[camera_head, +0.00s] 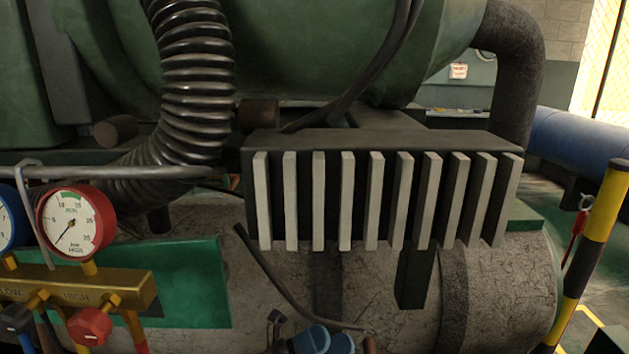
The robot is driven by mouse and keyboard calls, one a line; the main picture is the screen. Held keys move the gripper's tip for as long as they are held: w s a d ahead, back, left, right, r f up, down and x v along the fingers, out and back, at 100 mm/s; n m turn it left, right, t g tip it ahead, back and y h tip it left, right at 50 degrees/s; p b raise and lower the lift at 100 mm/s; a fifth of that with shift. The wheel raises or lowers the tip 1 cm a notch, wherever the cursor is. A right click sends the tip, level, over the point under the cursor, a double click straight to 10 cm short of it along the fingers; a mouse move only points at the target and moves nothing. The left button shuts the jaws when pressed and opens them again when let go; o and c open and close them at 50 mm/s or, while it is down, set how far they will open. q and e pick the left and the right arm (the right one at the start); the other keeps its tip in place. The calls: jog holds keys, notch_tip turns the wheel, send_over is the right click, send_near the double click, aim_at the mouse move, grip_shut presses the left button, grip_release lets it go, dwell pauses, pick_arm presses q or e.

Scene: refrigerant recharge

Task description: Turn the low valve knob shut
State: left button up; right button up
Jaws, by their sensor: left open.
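A brass manifold (85,288) marked LOW and HIGH crosses the lower left of the head view. The low valve knob (16,318) is the dark bluish knob on a brass stem below LOW, close to the left edge. The red high knob (90,326) hangs below HIGH. My left gripper (14,340) is open in the lower left corner, close to the low knob. It is dark and mostly cut off, so I cannot tell whether it touches the knob. My right gripper is not in view.
A red-rimmed gauge (70,222) and a partly cut-off blue gauge (8,218) sit above the manifold. A finned block (385,200) and a ribbed hose (195,75) stand behind. Blue fittings (312,340) show at the bottom. A yellow-black post (598,240) stands at right.

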pick_arm(q)
jog(key=s+a+f+n+t+y+p, duration=0.35)
jog(key=a+n+t+y, duration=0.55)
jog(key=n, duration=0.4)
jog(key=s+a+f+n+t+y+p, duration=0.2)
jog(key=s+a+n+t+y+p, duration=0.3)
jog(key=a+n+y, duration=0.7)
jog(key=s+a+f+n+g+y+p, duration=0.1)
jog(key=s+a+f+n+g, duration=0.1)
jog(key=s+n, duration=0.2)
jog(key=s+a+f+n+g+y+p, duration=0.1)
jog(key=s+a+f+n+g+y, duration=0.1)
jog(key=s, duration=0.7)
jog(key=s+a+f+n+g+y+p, duration=0.1)
jog(key=s+a+f+n+g+p, duration=0.1)
jog(key=s+n, duration=0.4)
jog(key=shift+s+a+f+g+y, duration=0.35)
jog(key=shift+s+a+f, duration=0.45)
jog(key=shift+a, duration=0.3)
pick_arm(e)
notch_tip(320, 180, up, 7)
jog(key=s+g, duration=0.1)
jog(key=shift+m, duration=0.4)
